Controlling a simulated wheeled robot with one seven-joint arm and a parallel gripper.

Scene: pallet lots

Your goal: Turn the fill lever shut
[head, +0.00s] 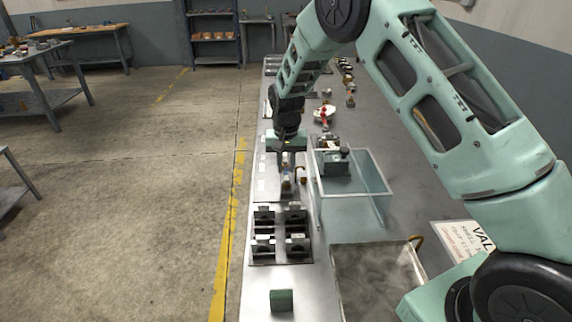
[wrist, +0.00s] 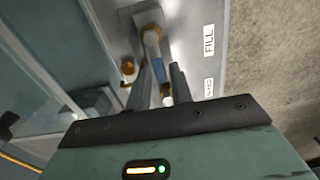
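The fill lever (wrist: 153,42) shows in the wrist view as a light-coloured bar with a blue section towards its end, on a grey mount beside a "FILL" label (wrist: 208,40). My gripper (wrist: 160,85) has its two fingers apart, one on each side of the lever's blue end, with what looks like a gap beside it. Contact cannot be made out. In the head view my gripper (head: 288,165) points down over the bench's left edge, and the lever (head: 287,186) shows small just under it, partly hidden.
A clear-walled tank (head: 355,195) stands just right of my gripper. A black slotted rack (head: 280,234), a green block (head: 281,300) and an open metal basin (head: 375,285) are nearer. Brass fittings (wrist: 128,68) sit beside the lever. Floor left of the bench is clear.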

